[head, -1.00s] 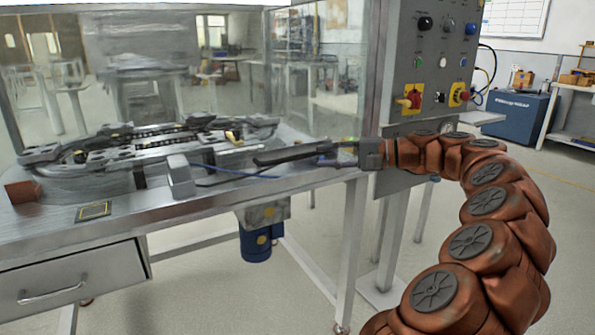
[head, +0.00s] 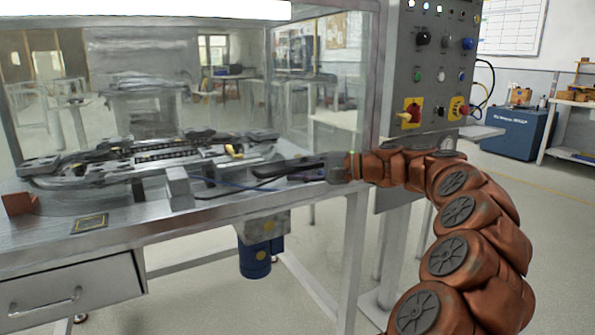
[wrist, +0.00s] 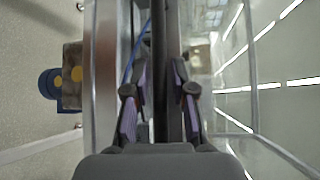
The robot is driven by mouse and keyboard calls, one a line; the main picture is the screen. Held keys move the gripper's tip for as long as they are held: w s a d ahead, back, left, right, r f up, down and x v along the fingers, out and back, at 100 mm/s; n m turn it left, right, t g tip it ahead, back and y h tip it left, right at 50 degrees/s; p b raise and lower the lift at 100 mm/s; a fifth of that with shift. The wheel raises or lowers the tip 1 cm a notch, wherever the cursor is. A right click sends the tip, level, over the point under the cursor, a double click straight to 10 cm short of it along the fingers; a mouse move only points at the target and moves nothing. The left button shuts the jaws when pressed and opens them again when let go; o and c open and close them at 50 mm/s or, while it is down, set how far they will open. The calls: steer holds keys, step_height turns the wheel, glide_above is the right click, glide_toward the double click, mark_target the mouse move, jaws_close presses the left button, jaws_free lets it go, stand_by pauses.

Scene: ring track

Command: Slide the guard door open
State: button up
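The guard is a clear-panelled enclosure above the steel bench; a clear pane (head: 320,70) with a metal edge stands at its right end. I cannot tell which pane is the sliding door. My gripper (head: 290,168) reaches in from the right, level with the bench top, near the pane's lower part. In the wrist view my gripper (wrist: 160,100) has its purple-padded fingers apart. A dark upright bar (wrist: 160,35) runs between them, with small gaps seeming to show on both sides. Whether it is the door's handle, I cannot tell. The contact area is small and partly hidden in the head view.
The ring track (head: 150,155) sits on the bench (head: 150,228), with a grey block (head: 179,188) near its front edge. A control box (head: 440,75) with buttons and red switches stands close to my arm at right. A blue motor (head: 255,258) hangs under the bench.

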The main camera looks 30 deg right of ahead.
jaws_close()
stand_by(0.4)
step_height(320, 180, up, 41)
steer(key=p, duration=3.2)
steer(key=shift+r, duration=0.1)
jaws_free()
steer(key=shift+d, duration=0.1)
steer(key=shift+v, duration=5.95)
